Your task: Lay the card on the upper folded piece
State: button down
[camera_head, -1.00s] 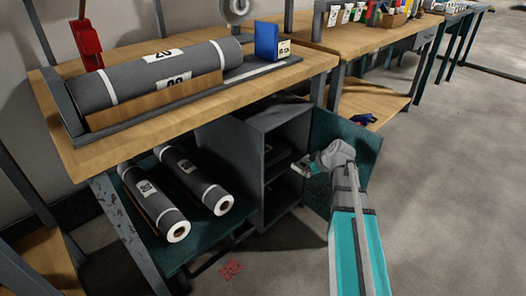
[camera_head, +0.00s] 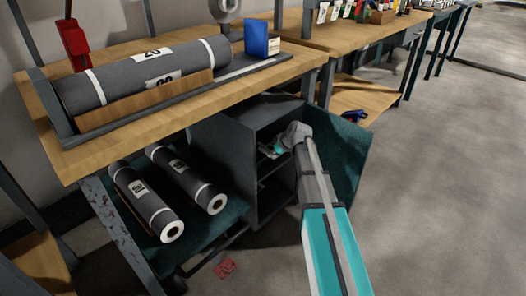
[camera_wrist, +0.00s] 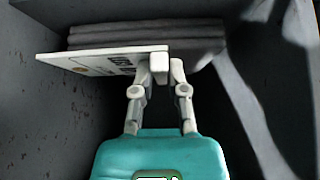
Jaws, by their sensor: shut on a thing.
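My gripper (camera_wrist: 160,68) is shut on the white card (camera_wrist: 88,61), which has dark print and sticks out to the left of the fingers in the wrist view. A grey folded piece (camera_wrist: 145,30) with stacked layers lies just beyond the card, whose far edge overlaps it in the picture. I cannot tell whether they touch. In the head view my gripper (camera_head: 270,151) is at the upper opening of the dark grey cabinet (camera_head: 224,144). My arm hides part of the opening, and the cabinet's inside is dark.
The teal cabinet door (camera_head: 345,160) stands open at the right, close to my arm. Dark cabinet walls flank my gripper in the wrist view. Two grey rolls (camera_head: 147,202) lie on the low shelf at the left. A workbench (camera_head: 200,113) is above; the floor at right is clear.

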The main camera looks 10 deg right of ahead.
aim_at(264, 148)
jog(key=shift+w+a, duration=0.15)
jog(key=shift+w, duration=0.05)
jog(key=shift+w+a, duration=0.25)
jog(key=shift+w, duration=0.2)
jog(key=w+a, duration=0.1)
jog(key=w+a+f+b, duration=0.1)
jog(key=shift+w+a, duration=0.1)
jog(key=shift+w, duration=0.3)
jog(key=shift+f, duration=0.3)
jog(key=shift+f+b, duration=0.15)
jog(key=shift+b, duration=0.3)
jog(key=c, duration=0.7)
grip_release()
jog(key=shift+o, duration=0.2)
jog(key=shift+r+p, duration=0.3)
